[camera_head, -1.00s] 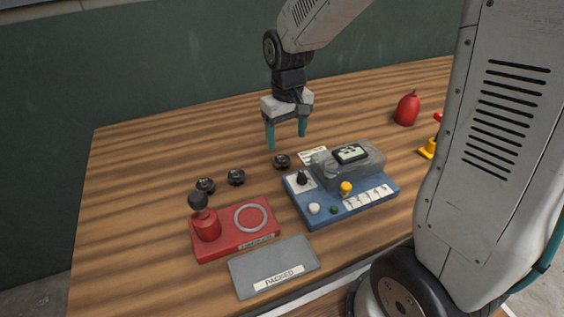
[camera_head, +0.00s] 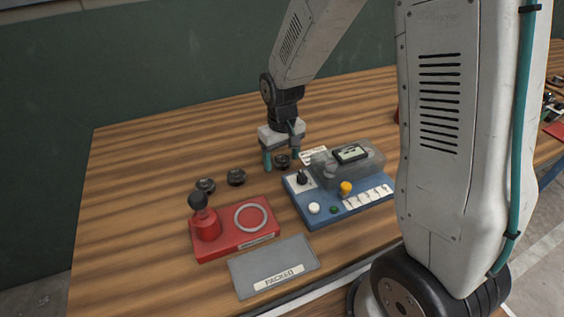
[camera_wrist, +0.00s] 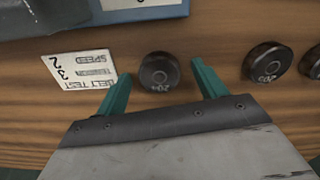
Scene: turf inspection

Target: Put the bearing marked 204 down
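The bearing marked 204 (camera_wrist: 159,71) is a small dark grooved wheel on the wooden table. In the head view the same bearing (camera_head: 283,161) sits low between the fingers. My gripper (camera_head: 281,164) is open, with its teal fingertips down close to the table. In the wrist view one finger is on either side of the bearing, with a visible gap on each side. I cannot tell how far the fingers reach down past it.
Bearing 203 (camera_wrist: 267,62) and another dark bearing (camera_head: 205,186) stand to its left in the head view. A blue test unit (camera_head: 325,203) and a "BELT TEST" card (camera_wrist: 79,69) lie close by. A red press (camera_head: 236,239) and a grey "PACKED" plate (camera_head: 245,275) are in front.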

